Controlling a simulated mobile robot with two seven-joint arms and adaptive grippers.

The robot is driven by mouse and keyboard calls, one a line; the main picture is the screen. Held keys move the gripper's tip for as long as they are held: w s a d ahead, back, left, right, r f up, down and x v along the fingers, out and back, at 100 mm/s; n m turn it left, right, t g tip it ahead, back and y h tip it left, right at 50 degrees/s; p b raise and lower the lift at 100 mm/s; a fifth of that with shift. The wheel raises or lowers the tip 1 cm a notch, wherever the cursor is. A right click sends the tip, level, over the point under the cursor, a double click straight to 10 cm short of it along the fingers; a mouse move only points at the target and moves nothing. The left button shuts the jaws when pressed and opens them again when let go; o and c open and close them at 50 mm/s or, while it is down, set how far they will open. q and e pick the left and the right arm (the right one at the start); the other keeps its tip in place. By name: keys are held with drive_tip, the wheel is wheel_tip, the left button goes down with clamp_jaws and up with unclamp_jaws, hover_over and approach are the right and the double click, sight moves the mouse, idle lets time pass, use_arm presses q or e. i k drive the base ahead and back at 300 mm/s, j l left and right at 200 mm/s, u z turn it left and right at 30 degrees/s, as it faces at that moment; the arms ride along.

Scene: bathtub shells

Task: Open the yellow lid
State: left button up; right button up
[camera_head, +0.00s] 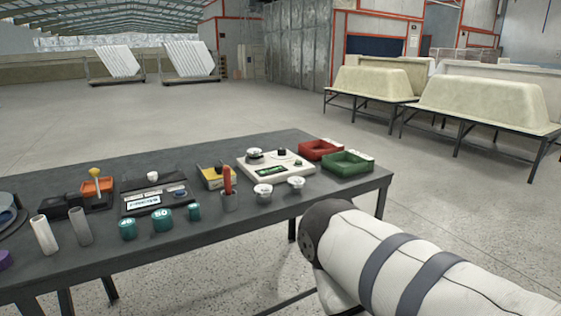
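A small yellow box-like thing (216,178) with a dark top part stands in the middle of the dark table, behind a grey cup holding a red thing. Whether its yellow part is a lid, and whether it is open or shut, is too small to tell. An orange box with a yellow piece on top (96,172) stands at the left. My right arm comes in from the lower right and ends in view at a dark joint beside the table's front right. Neither of my grippers is in view.
The dark table (260,220) holds a white scale-like device (276,168), a black device (150,196), a red tray (318,149), a green tray (347,164), several teal weights (162,220), and grey tubes (44,236). Beige tub shells (480,100) stand behind right. The floor between is clear.

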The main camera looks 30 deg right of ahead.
sight(215, 173)
drive_tip(key=i+l, duration=0.35)
drive_tip(key=l, duration=0.15)
drive_tip(key=i+l, duration=0.35)
drive_tip(key=l, duration=0.15)
drive_tip(key=i+l, duration=0.35)
drive_tip(key=l, duration=0.2)
drive_tip(key=i+l, duration=0.35)
drive_tip(key=l, duration=0.15)
